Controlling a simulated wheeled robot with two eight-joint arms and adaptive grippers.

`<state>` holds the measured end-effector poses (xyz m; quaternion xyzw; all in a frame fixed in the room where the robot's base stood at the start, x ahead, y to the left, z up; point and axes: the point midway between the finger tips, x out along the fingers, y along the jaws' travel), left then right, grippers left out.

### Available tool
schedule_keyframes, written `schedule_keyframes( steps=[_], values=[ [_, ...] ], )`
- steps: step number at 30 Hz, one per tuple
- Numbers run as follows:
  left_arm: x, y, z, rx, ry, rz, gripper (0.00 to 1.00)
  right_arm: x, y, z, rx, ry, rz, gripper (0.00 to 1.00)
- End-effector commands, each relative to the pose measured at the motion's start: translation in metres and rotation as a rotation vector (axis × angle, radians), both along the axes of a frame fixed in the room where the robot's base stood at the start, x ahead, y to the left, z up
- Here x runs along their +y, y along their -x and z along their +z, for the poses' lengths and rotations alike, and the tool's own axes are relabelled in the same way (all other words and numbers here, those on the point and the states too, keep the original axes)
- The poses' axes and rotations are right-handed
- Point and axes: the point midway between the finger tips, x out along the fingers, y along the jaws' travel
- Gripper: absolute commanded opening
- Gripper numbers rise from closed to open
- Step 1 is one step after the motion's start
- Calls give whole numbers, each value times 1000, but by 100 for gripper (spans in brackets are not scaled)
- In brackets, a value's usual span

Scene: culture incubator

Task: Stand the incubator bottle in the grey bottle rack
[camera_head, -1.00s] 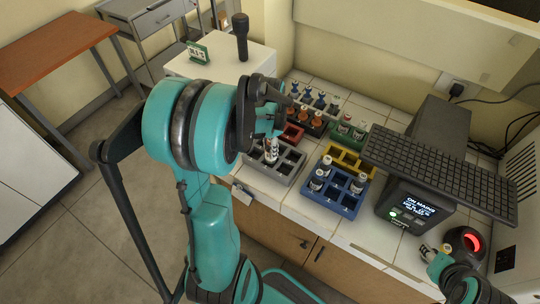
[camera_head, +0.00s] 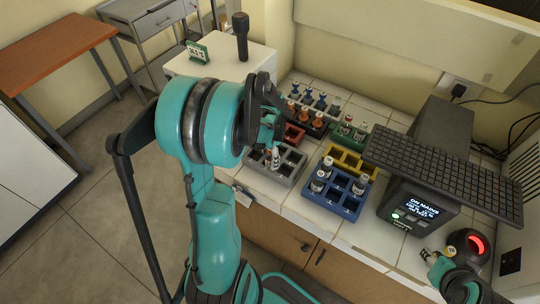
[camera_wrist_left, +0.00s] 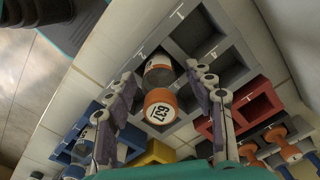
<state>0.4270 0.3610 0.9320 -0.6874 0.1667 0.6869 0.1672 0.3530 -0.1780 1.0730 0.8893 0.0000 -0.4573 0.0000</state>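The bottle, with a white-topped orange cap, stands in a front cell of the grey bottle rack (camera_head: 262,174), near the mark 2. In the left wrist view the bottle (camera_wrist_left: 160,106) is seen from above, cap toward me, between my fingers. In the head view only part of the bottle (camera_head: 276,158) shows below my gripper. My left gripper (camera_head: 270,136) is over the rack. Its fingers (camera_wrist_left: 163,98) are spread to both sides of the bottle, with gaps visible. My right gripper (camera_head: 437,258) is at the lower right, far from the rack; its fingers are too small to read.
A blue rack (camera_head: 329,205) with several bottles stands right of the grey rack. Yellow (camera_head: 350,158), red (camera_head: 293,134) and green (camera_head: 347,134) racks are close behind. A dark device (camera_head: 408,212) with a lit screen and a round red-lit device (camera_head: 463,242) stand to the right.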

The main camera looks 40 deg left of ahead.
Motion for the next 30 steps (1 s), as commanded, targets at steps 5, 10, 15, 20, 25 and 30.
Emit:
schedule_keyframes(
  steps=[5,10,15,20,25,30],
  values=[
    [0,0,3,0,0,0,54,0,0,3,0,0,0,40],
    [0,0,27,0,0,0,54,0,0,12,0,0,0,40],
    [0,1,67,0,0,0,54,0,0,25,0,0,0,40],
    [0,0,99,0,0,0,54,0,0,33,0,0,0,40],
    [0,0,119,0,0,0,54,0,0,37,0,0,0,40],
    [-15,3,133,-33,-13,24,54,0,0,38,0,0,0,40]
  ],
)
